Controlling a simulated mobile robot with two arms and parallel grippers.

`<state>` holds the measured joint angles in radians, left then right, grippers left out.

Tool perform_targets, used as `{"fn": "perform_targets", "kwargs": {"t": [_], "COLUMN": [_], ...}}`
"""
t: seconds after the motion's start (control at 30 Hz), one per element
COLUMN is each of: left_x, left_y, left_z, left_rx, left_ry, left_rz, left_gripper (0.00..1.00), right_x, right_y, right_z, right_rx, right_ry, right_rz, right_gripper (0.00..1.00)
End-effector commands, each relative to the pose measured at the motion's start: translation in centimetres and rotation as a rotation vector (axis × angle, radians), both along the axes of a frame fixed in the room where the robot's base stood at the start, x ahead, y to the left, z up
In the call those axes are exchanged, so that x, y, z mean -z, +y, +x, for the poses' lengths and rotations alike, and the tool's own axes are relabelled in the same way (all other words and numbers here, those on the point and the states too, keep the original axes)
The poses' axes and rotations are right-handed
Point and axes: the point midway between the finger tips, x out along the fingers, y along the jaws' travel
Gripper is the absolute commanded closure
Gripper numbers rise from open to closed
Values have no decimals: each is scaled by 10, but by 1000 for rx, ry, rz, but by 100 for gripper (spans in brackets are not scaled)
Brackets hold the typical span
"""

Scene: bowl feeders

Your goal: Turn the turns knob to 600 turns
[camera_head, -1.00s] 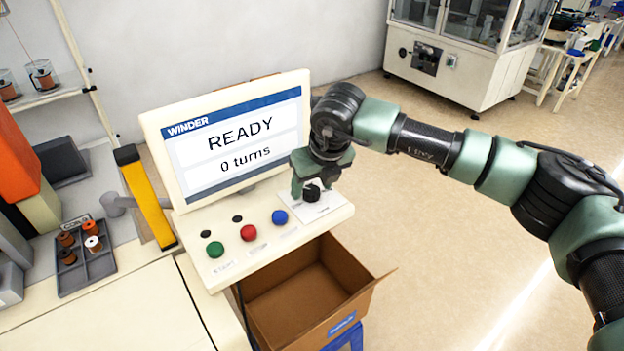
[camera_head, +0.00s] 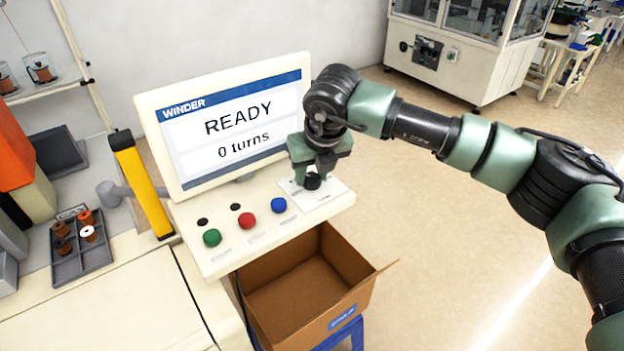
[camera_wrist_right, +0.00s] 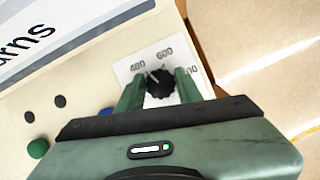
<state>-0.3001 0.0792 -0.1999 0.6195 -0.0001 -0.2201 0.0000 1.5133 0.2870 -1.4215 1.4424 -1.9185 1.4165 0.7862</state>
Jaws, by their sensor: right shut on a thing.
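The turns knob (camera_head: 312,181) is a black, ridged dial on a white label plate on the winder's sloped panel. In the right wrist view the knob (camera_wrist_right: 160,86) sits between the two green fingers of my right gripper (camera_wrist_right: 159,88), which is shut on it. A white mark on the knob points up and left, roughly between the printed 400 and 600; the exact angle is hard to tell. A third number is partly hidden by a finger. The winder screen (camera_head: 235,125) reads READY and 0 turns. My right gripper (camera_head: 311,178) reaches down from above. My left gripper is out of view.
Green (camera_head: 212,237), red (camera_head: 249,220) and blue (camera_head: 278,205) buttons lie left of the knob. An open cardboard box (camera_head: 365,270) stands below the panel. A tray of spools (camera_head: 83,262) and a yellow-black bar (camera_head: 143,185) are at the left. Floor at right is clear.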

Motion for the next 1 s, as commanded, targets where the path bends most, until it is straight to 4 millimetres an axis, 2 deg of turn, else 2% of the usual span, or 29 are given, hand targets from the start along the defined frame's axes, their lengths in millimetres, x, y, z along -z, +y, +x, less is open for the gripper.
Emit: {"fn": "perform_targets", "kwargs": {"t": [0.03, 0.2, 0.5, 0.7, 1.0], "left_x": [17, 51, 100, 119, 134], "left_y": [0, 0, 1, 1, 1], "left_z": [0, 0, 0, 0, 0], "left_rx": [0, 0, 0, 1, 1], "left_ry": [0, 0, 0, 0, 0], "left_rz": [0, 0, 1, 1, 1], "left_gripper": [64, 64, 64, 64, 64], "right_x": [7, 8, 6, 3, 0], "right_y": [1, 1, 2, 2, 2], "right_z": [1, 1, 1, 1, 1], "right_rx": [30, 175, 460, 638, 833], "right_ry": [-5, -7, -6, -6, -3], "right_rz": [0, 1, 1, 1, 1], "right_gripper": [100, 100, 100, 100, 100]}}
